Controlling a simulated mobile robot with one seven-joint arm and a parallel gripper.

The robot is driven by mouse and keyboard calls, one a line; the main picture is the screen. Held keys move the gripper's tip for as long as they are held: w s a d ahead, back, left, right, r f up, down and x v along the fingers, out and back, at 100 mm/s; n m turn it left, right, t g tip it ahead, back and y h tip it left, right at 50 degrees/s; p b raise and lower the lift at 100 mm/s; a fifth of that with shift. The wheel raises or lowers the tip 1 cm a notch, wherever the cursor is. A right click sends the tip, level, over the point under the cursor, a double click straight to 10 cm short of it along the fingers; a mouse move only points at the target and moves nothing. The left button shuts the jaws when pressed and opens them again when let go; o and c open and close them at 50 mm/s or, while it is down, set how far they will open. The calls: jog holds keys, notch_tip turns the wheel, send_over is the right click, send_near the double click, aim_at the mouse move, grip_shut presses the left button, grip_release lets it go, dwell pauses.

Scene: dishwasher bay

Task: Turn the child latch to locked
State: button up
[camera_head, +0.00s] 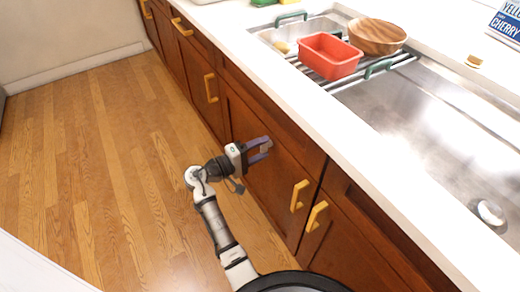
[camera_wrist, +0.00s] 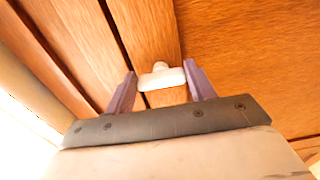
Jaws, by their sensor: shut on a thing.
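The child latch (camera_wrist: 162,77) is a small pale piece on the wooden cabinet front, with a wide bar and a rounded nub. In the wrist view it lies crosswise between the two purple fingers of my gripper (camera_wrist: 160,82), whose tips meet its two ends. My gripper is shut on it. In the head view my gripper (camera_head: 267,148) reaches the cabinet front below the counter edge, and the latch is mostly hidden between the fingers. I cannot tell from its angle whether it is locked.
Yellow handles (camera_head: 299,195) sit on the cabinet doors to the right of my gripper. The white counter (camera_head: 300,98) overhangs above. A red bin (camera_head: 330,56) and a wooden bowl (camera_head: 377,37) stand on the sink rack. The wooden floor (camera_head: 100,180) at left is clear.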

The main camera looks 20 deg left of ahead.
jog(key=o, duration=1)
jog(key=b+v, duration=0.1)
jog(key=v, duration=1.2)
jog(key=shift+s+a, duration=0.25)
jog(key=shift+s, duration=0.05)
